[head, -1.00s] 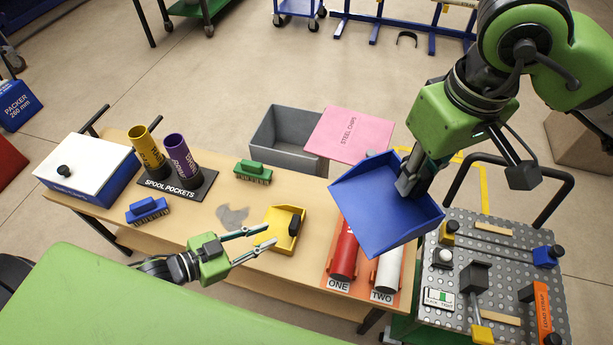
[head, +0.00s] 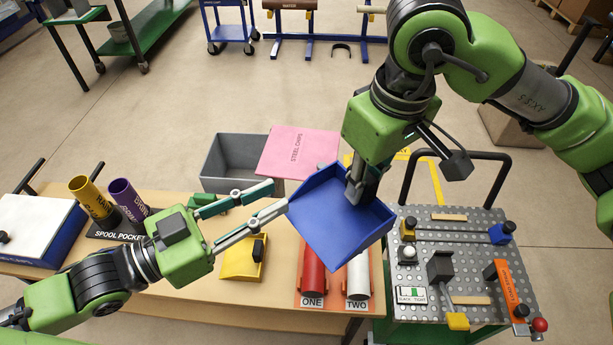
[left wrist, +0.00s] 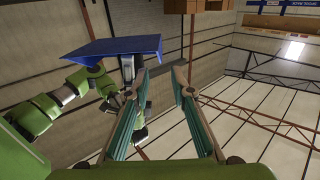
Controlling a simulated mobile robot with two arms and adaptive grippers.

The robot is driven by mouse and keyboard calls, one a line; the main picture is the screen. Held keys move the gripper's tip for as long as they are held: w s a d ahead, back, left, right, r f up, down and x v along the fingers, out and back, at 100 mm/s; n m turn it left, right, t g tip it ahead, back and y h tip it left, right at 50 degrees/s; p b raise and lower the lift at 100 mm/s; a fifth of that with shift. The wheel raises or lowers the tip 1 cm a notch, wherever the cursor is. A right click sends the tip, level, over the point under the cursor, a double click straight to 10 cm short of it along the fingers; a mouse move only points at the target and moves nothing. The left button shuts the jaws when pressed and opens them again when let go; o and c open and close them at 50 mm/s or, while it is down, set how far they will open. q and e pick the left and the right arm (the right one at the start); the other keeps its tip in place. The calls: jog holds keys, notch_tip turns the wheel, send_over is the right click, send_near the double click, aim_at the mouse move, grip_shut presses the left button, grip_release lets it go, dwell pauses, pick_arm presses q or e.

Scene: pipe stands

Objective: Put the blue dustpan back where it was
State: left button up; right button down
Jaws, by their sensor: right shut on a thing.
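The blue dustpan (head: 340,222) is held in the air by my right gripper (head: 358,190), which is shut on it at its back. It hangs above the right end of the wooden table. My left gripper (head: 278,196) is raised over the table with its fingers spread and empty, its tips close to the dustpan's left edge. Whether they touch it is unclear. In the left wrist view the dustpan (left wrist: 118,48) is up and left of the open fingers (left wrist: 160,80), with nothing between them.
A yellow dustpan (head: 240,264) lies on the table (head: 190,285). Red and white cylinders (head: 313,262) lie on an orange board marked ONE and TWO. Behind are a grey bin (head: 228,160) and pink STEEL CHIPS lid (head: 300,150). A perforated metal cart (head: 465,265) stands right.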

aim_at(310, 180)
pick_arm(q)
jog(key=x, duration=1.1)
grip_shut()
jog(key=shift+s, duration=0.1)
pick_arm(e)
jog(key=c, duration=1.8)
grip_release()
jog(key=shift+c, duration=0.2)
